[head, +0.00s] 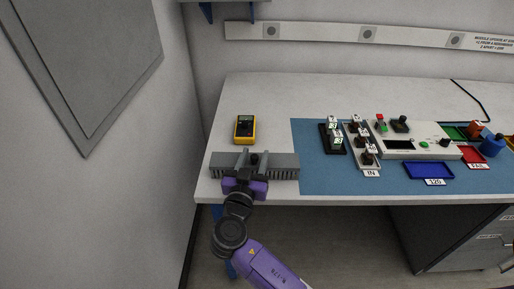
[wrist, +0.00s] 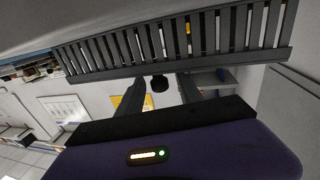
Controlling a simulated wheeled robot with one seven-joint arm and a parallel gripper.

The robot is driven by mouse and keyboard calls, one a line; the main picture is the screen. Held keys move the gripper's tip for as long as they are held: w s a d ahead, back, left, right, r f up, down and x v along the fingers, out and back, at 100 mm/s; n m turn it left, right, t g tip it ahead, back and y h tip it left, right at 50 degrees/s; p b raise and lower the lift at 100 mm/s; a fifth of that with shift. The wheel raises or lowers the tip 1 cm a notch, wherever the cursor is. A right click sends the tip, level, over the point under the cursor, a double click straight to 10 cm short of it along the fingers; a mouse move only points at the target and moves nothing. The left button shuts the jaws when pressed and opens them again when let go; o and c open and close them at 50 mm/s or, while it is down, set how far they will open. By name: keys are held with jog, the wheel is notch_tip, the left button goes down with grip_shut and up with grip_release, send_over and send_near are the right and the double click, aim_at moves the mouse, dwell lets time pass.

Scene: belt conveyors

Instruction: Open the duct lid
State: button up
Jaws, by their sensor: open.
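The grey slotted duct (head: 285,172) lies along the front left edge of the workbench. Its plain grey lid (head: 283,158) covers the top and looks closed. In the wrist view the slotted side of the duct (wrist: 180,40) runs across the top, with the lid edge (wrist: 100,73) as a plain strip below the slots. A small black knob (wrist: 160,83) stands at the lid. My gripper (head: 252,156) is over the middle of the duct, its fingers apart on either side of the knob. In the wrist view the gripper (wrist: 160,88) also shows open; contact with the knob cannot be told.
A yellow multimeter (head: 245,129) lies behind the duct. A blue mat (head: 310,180) to the right carries small modules, a control box (head: 420,148) and a blue tray (head: 428,170). A wall panel (head: 90,60) is on the left. The bench behind the multimeter is clear.

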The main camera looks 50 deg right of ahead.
aim_at(256, 155)
jog(key=shift+x, duration=1.55)
jog(key=shift+c, duration=0.2)
grip_shut()
